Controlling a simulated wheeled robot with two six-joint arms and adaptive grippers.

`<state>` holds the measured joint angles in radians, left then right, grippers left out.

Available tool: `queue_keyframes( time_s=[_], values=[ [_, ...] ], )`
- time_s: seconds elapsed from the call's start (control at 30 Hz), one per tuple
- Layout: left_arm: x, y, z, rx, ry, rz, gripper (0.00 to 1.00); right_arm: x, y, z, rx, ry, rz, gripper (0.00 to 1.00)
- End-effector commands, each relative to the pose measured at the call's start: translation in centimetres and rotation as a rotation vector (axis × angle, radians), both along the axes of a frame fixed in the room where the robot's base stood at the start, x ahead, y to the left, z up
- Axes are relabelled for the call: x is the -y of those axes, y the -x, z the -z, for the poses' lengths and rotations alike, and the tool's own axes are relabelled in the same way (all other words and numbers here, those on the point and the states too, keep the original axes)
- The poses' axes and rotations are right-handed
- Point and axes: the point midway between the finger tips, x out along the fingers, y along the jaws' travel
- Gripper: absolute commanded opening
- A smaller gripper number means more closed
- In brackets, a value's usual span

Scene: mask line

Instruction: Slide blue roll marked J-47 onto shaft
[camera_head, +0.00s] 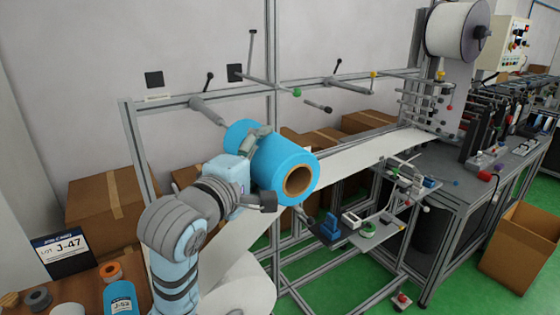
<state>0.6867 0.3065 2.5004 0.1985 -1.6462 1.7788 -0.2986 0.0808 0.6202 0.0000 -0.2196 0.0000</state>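A light blue roll (262,158) with a brown cardboard core (298,181) is held in mid-air, its open core end facing me. No marking shows on it. My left gripper (262,170) is shut on it, with one finger over its top and one at its lower near side. A grey shaft (207,111) sticks out from the metal frame toward the roll's far end. In this view its tip lies just left of that end. I cannot tell whether it enters the core. A sign reading J-47 (64,250) stands at lower left. My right gripper is not in view.
A blue roll marked J-52 (119,299) and smaller spools stand on the brown table at lower left. Another shaft (318,106) is on the frame farther right. A white web (370,150) runs to the machine behind the roll. Cardboard boxes (104,207) stand behind the frame.

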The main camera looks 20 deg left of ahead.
Motion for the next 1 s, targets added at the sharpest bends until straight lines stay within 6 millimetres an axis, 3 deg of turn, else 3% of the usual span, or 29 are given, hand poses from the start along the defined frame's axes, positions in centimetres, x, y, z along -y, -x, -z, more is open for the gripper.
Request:
queue_keyframes(
  time_s=[0.1, 0.8, 1.0],
  values=[
    [-1.4, 0.3, -0.2, 0.001, -0.004, -0.016, 0.38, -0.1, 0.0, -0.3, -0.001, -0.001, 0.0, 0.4],
    [-1.1, 0.2, -0.2, 0.0, -0.001, -0.01, 0.38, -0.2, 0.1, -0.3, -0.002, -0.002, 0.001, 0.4],
    [-2.0, -0.3, -0.1, 0.0, -0.006, -0.013, 0.38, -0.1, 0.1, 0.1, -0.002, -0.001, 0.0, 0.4]
  ],
)
